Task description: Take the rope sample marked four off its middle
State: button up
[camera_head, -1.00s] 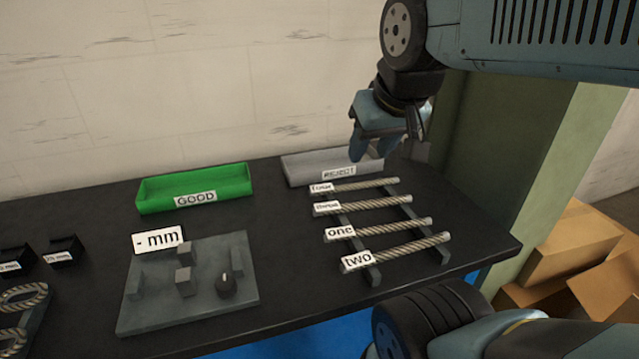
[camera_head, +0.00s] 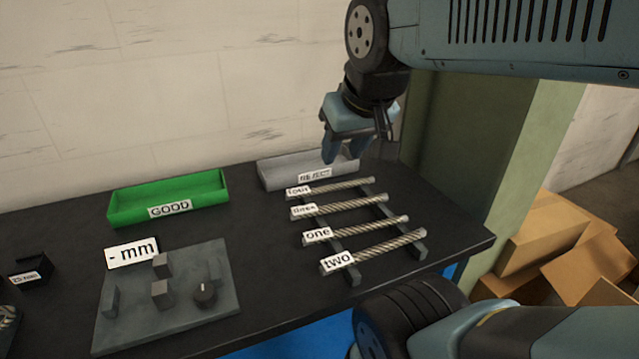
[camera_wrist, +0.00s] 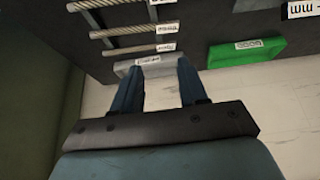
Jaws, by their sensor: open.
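The rope sample marked four (camera_head: 345,186) lies across the two rails of a rack, the farthest of its ropes, with its white label at its left end. My gripper (camera_head: 342,155) is open and empty, pointing down above the table near the reject tray and behind rope four. In the wrist view my gripper (camera_wrist: 160,66) shows both fingers spread with nothing between them. It does not touch the rope.
Ropes three (camera_head: 345,205), one (camera_head: 370,228) and two (camera_head: 385,248) lie nearer on the rack. The grey reject tray (camera_head: 275,176) stands behind the rack. A green good tray (camera_head: 205,185) and a measuring plate (camera_head: 205,325) are to the left. A green post (camera_head: 455,150) stands at the right.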

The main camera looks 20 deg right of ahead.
jog(key=shift+o, duration=0.7)
jog(key=m+g, duration=0.6)
jog(key=m, duration=1.3)
send_over(345, 183)
jog(key=f, duration=1.8)
jog(key=shift+a+f, duration=0.1)
jog(key=shift+a, duration=0.2)
jog(key=shift+w+d+f, duration=0.1)
jog(key=shift+d+f, duration=0.05)
jog(key=shift+f, duration=1.15)
jog(key=shift+d+f, duration=0.1)
jog(key=shift+f, duration=1.2)
